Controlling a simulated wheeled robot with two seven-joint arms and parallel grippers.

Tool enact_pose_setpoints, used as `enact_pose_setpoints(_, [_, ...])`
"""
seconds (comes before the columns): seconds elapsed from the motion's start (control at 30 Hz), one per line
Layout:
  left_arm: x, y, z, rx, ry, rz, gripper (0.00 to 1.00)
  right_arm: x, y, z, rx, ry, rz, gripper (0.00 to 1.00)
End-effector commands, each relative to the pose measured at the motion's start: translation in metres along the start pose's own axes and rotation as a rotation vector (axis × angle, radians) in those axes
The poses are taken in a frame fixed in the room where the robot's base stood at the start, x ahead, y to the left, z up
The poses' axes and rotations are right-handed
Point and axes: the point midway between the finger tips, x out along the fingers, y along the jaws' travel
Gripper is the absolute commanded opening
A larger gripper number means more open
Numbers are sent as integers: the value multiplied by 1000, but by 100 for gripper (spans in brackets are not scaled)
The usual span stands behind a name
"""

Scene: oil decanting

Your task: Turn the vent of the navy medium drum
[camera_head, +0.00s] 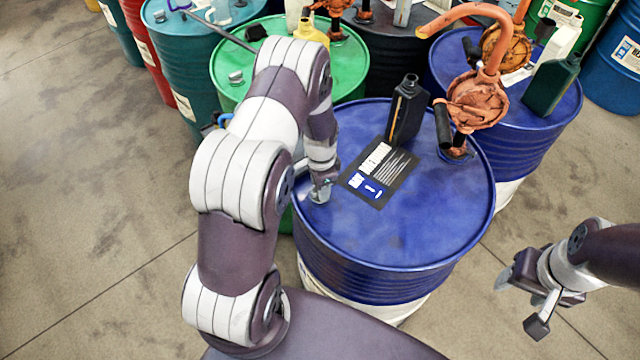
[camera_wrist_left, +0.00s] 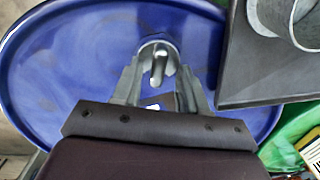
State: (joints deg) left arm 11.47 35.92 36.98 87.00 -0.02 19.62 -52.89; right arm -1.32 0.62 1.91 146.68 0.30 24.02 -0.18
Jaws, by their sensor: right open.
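The navy drum (camera_head: 400,245) stands in front of me, with a dark blue top and a white lower part. Its vent (camera_wrist_left: 158,62) shows in the left wrist view as a small metal fitting with an upright tab, near the drum's rim. My left gripper (camera_head: 321,190) points down at the left side of the drum top and hides the vent in the head view. In the left wrist view its fingers (camera_wrist_left: 160,75) stand on either side of the tab, with a gap visible around it. My right gripper (camera_head: 520,303) is open and empty, right of the drum above the floor.
A dark bottle (camera_head: 405,112), a black label sheet (camera_head: 378,172) and an orange hand pump (camera_head: 478,100) are on the drum top. A green drum (camera_head: 350,65) and another blue drum (camera_head: 540,125) stand close behind. The floor at left is clear.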

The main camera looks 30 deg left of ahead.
Motion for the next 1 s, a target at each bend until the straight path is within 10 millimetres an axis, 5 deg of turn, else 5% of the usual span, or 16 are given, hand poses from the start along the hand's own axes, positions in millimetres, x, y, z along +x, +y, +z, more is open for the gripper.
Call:
enact_pose_setpoints(0.27, [-11, 1, 0, -1, -1, 2, 43, 5, 0, 0, 0, 0, 0, 57])
enact_pose_setpoints(0.7, [-113, 0, -1, 0, 0, -1, 43, 26, 0, 3, 0, 0, 0, 57])
enact_pose_setpoints(1.0, [-127, 1, -1, 0, -2, 2, 43, 27, 0, 3, 0, 0, 0, 57])
